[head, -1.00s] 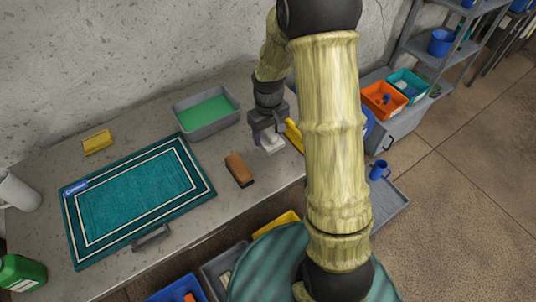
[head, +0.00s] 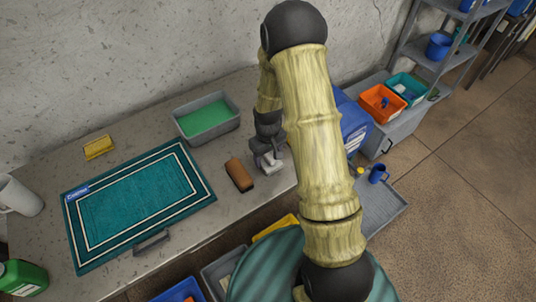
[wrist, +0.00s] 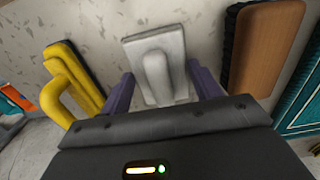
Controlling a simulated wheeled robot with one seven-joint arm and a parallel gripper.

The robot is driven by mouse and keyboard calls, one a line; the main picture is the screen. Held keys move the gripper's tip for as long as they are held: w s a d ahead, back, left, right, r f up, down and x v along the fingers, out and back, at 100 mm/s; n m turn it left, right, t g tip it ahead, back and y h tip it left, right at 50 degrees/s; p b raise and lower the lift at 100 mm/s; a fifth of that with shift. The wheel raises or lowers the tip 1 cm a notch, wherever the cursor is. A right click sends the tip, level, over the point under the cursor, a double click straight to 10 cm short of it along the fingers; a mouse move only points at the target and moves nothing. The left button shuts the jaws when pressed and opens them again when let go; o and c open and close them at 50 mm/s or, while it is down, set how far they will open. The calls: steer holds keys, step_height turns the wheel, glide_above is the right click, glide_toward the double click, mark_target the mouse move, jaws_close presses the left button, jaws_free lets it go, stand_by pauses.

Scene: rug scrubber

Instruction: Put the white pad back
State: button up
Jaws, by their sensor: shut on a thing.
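The white pad (wrist: 158,62), a flat block with a raised rounded grip, is between the purple fingers of my gripper (wrist: 160,88) in the wrist view. My gripper is shut on it. In the head view my gripper (head: 268,158) and the white pad (head: 271,164) are over the grey worktop, just right of the brown brush (head: 239,174). I cannot tell whether the pad touches the worktop. The brown brush also shows at the right in the wrist view (wrist: 266,48).
A yellow-handled tool (wrist: 75,82) lies left of the pad in the wrist view. A grey tray with green contents (head: 206,135) stands behind the brush. A teal rug (head: 140,205) and a yellow sponge (head: 98,147) lie left. A blue container (head: 354,122) stands right of my arm.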

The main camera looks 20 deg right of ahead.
mark_target(268, 155)
steer(key=shift+f, duration=0.2)
steer(key=shift+f, duration=0.15)
steer(key=o, duration=1.1)
steer(key=shift+o, duration=0.2)
step_height(268, 155, up, 12)
steer(key=b, duration=0.1)
steer(key=shift+r+b, duration=0.25)
steer(key=shift+b, duration=0.15)
